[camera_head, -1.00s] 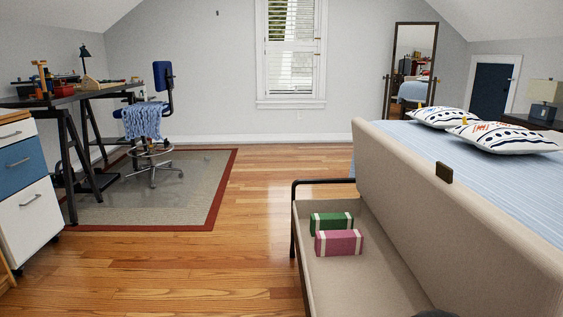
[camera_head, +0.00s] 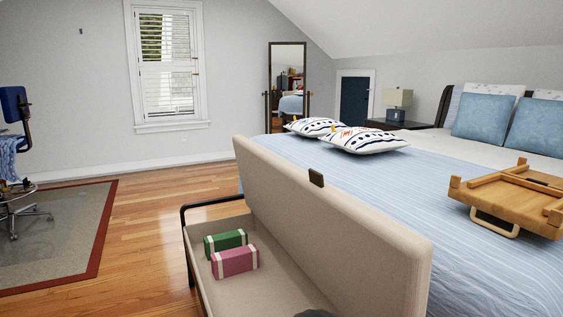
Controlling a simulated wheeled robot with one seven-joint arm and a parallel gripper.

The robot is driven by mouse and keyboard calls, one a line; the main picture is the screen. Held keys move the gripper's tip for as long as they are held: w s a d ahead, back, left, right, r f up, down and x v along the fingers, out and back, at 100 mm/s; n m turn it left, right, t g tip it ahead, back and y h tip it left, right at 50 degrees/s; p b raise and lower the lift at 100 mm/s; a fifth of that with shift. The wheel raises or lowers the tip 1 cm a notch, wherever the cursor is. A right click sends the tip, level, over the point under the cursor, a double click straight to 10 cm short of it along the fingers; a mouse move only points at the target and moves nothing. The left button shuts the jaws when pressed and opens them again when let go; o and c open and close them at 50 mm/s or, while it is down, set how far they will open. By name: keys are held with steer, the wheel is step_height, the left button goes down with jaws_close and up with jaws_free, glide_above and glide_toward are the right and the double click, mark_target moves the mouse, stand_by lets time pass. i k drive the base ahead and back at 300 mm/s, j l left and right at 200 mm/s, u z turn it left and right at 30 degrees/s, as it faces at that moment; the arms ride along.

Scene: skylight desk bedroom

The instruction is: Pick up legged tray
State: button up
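A wooden tray (camera_head: 512,199) with short legs lies on the blue striped bed (camera_head: 345,180) at the right of the head view. Its legs and crossbars face up, so it appears upside down. A pale loop-shaped handle (camera_head: 494,223) shows at its near left side. The tray's right end is near the picture's right edge. A small dark rounded shape at the bottom edge may be part of my arm, but I cannot tell. My gripper is not in view.
An open storage bench (camera_head: 330,220) with its lid raised stands between me and the bed. A green box (camera_head: 225,241) and a pink box (camera_head: 235,262) lie inside it. Wooden floor (camera_head: 150,220) is clear to the left, beside a rug (camera_head: 60,240) and chair (camera_head: 15,130).

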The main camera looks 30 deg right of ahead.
mark_target(521, 206)
steer(key=z, duration=2.35)
steer(key=l, duration=0.1)
